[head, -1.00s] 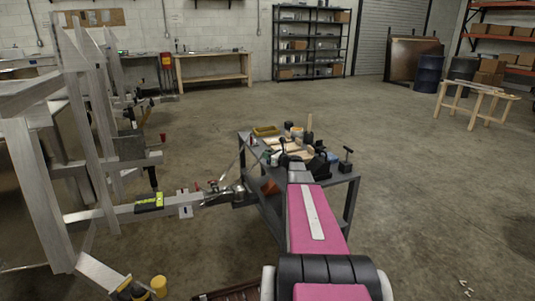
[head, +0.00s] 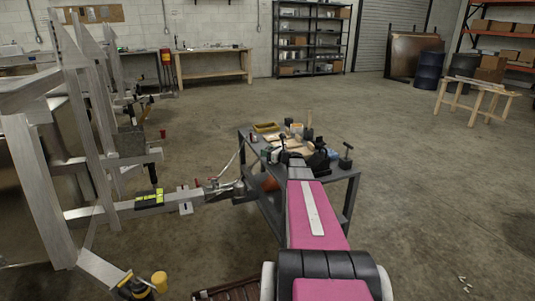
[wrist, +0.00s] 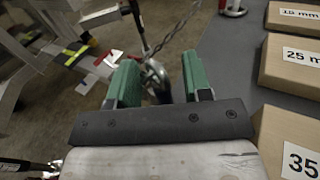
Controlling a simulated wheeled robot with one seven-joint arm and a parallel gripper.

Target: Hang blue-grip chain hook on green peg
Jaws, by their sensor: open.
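My gripper (wrist: 160,62) is open, its two green-padded fingers apart. In the wrist view, a metal chain (wrist: 180,30) runs down to a shiny, blurred metal piece (wrist: 156,76) between and just beyond the fingers. This may be the hook, but I cannot make out a blue grip on it. No clear contact with the fingers shows. In the head view, my gripper is at the cart and mostly hidden by my pink arm. A pale line like a chain (head: 234,164) rises from the trailer coupler (head: 228,189) towards the cart. I cannot identify a green peg in either view.
In the wrist view, boxes marked 15 mm, 25 mm (wrist: 292,62) and 35 stand at right. The trailer tongue (head: 110,212) lies left. Open floor (head: 440,200) lies right.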

